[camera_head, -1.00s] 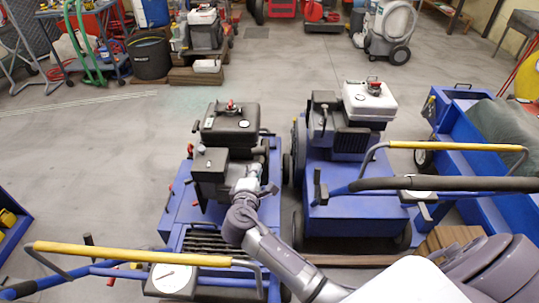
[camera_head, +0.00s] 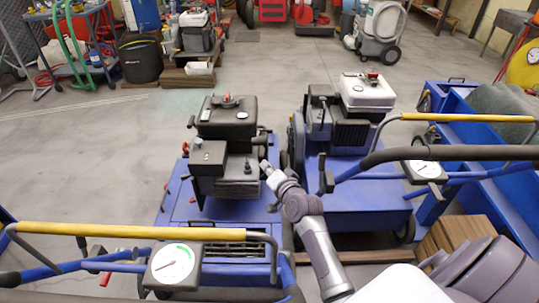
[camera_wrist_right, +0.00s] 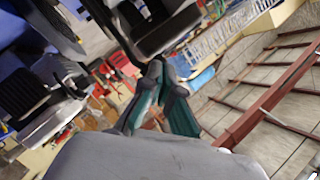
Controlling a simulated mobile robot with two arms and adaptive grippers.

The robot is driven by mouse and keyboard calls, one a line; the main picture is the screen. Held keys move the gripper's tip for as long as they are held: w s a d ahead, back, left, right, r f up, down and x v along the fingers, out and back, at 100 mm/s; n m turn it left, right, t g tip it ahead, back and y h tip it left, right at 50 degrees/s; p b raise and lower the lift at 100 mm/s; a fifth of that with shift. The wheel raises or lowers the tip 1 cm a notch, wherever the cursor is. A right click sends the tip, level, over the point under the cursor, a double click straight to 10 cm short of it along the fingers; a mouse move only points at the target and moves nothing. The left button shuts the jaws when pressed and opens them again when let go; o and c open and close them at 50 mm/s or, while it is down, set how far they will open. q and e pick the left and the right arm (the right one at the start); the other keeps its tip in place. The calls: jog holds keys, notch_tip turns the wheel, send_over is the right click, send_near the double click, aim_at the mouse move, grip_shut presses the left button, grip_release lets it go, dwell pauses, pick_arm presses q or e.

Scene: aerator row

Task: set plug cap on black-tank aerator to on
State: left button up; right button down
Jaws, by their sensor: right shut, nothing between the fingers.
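The black-tank aerator has a blue body, a black fuel tank (camera_head: 226,124) with a red-topped cap, and a black engine (camera_head: 222,172) below it. A small dark upright piece (camera_head: 247,167) stands at the engine's right front; I cannot tell whether it is the plug cap. My right gripper (camera_head: 264,164) is just right of the engine, apart from that piece as far as I see. In the right wrist view its teal-sided fingers (camera_wrist_right: 158,70) are together and hold nothing, with a dark machine part close beyond the tips. My left gripper is not in view.
A white-tank aerator (camera_head: 367,92) stands close on the right, leaving a narrow gap. A yellow-gripped handlebar (camera_head: 140,232) with a round gauge (camera_head: 173,263) crosses in front. Another handlebar (camera_head: 466,118) is at right. A wooden block (camera_head: 452,240) lies at lower right.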

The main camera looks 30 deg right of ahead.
aim_at(265, 147)
jog(key=s+d+m+t+h+b, duration=0.1)
jog(key=s+d+m+t+h, duration=0.1)
jog(key=d+m, duration=0.4)
pick_arm(q)
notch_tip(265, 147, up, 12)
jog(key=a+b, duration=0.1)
jog(key=b, duration=0.1)
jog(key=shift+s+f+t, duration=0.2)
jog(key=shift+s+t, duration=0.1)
pick_arm(e)
jog(key=w+d+m, duration=0.1)
jog(key=w, duration=0.8)
jog(key=shift+w+d+r, duration=0.25)
jog(key=shift+w+r, duration=0.05)
jog(key=shift+w, duration=0.05)
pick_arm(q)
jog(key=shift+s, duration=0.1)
pick_arm(e)
jog(key=shift+w, duration=0.15)
